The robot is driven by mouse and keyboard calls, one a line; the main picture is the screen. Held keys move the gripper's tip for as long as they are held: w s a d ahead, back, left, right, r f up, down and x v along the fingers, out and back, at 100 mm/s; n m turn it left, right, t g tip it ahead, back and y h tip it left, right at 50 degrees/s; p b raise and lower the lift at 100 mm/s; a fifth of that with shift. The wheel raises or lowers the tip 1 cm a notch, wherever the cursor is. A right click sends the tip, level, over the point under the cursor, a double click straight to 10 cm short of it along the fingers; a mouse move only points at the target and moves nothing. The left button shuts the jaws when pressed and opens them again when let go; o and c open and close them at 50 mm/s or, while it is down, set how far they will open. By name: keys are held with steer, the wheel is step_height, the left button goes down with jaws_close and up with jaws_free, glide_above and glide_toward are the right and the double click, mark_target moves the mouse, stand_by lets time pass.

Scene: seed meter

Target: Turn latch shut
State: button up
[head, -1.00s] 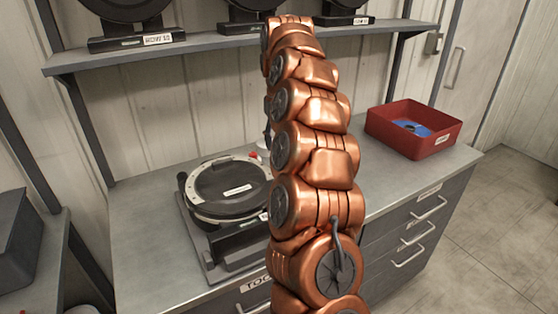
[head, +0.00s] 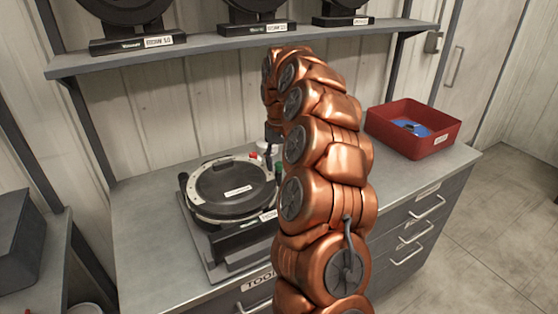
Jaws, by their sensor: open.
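The seed meter (head: 232,190) sits on the grey worktop, left of my arm. Its round black lid lies flat inside a pale ring, on a dark base with a label at the front. Small red, white and green parts show at its back right edge, close to my arm. I cannot tell which part is the latch. My copper arm arches up and over, and its end comes down behind the meter's right side. My gripper (head: 271,146) is open there, mostly hidden by my arm. I cannot tell whether it touches anything.
A red bin (head: 413,130) with a blue item in it stands at the right of the worktop (head: 145,235). A shelf (head: 220,52) with several dark labelled discs on stands runs above. A dark box (head: 20,235) is at the far left. The worktop's front left is clear.

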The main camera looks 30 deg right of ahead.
steer(key=shift+c, duration=0.4)
jaws_close()
steer(key=shift+n, duration=0.4)
steer(key=n, duration=0.3)
steer(key=shift+n+b, duration=0.3)
steer(key=shift+n, duration=0.1)
steer(key=n, duration=0.4)
steer(key=shift+n, duration=0.3)
steer(key=n, duration=0.4)
steer(key=shift+p, duration=0.3)
steer(key=shift+n+p, duration=0.3)
steer(key=shift+n, duration=2.2)
